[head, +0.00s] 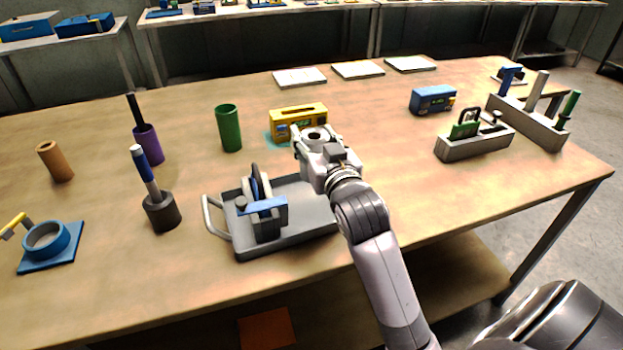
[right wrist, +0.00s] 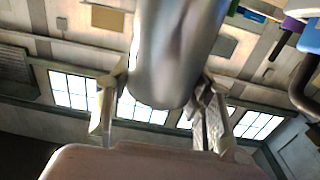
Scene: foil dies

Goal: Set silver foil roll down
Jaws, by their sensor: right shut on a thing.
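My right gripper (head: 312,148) is over the far right end of a grey tray near the middle of the table. In the right wrist view, its two fingers (right wrist: 158,108) are shut on the silver foil roll (right wrist: 175,50), a smooth shiny cylinder, one finger on each side. In the head view the roll is mostly hidden by or blends with the gripper, so its height above the table cannot be told. My left gripper is not in view.
The grey tray (head: 290,246) holds a reel device with a blue bar. A yellow box (head: 285,117) stands just behind the gripper, a green cup (head: 229,128) to its left. A blue box (head: 432,100) and grey holders (head: 478,146) stand right. Table right of my arm is clear.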

